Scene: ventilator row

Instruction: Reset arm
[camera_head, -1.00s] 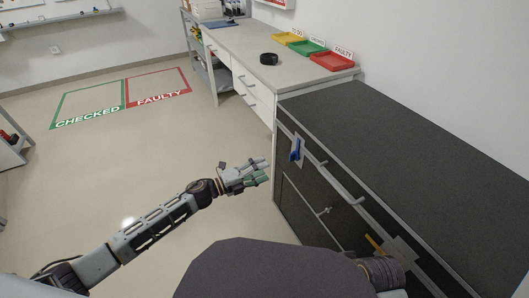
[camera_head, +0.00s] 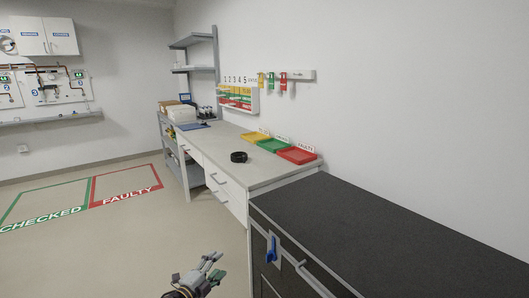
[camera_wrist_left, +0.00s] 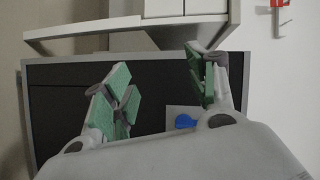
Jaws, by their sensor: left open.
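My left gripper (camera_head: 212,272) is at the bottom of the head view, left of the dark cabinet (camera_head: 390,235). Its fingers are apart and nothing is between them. In the left wrist view the green-padded fingers of the left gripper (camera_wrist_left: 160,88) stand wide apart in front of the dark cabinet front (camera_wrist_left: 60,110). A blue handle (camera_head: 272,249) on a pale plate sits on the cabinet front, to the right of the gripper. It also shows partly between the fingers in the left wrist view (camera_wrist_left: 185,121). My right gripper is not in view.
A pale workbench (camera_head: 215,152) beyond the cabinet bears a black ring (camera_head: 238,157) and yellow, green (camera_head: 273,145) and red trays (camera_head: 297,155). Floor areas are marked CHECKED (camera_head: 42,219) and FAULTY (camera_head: 125,196). Open floor lies left of the bench.

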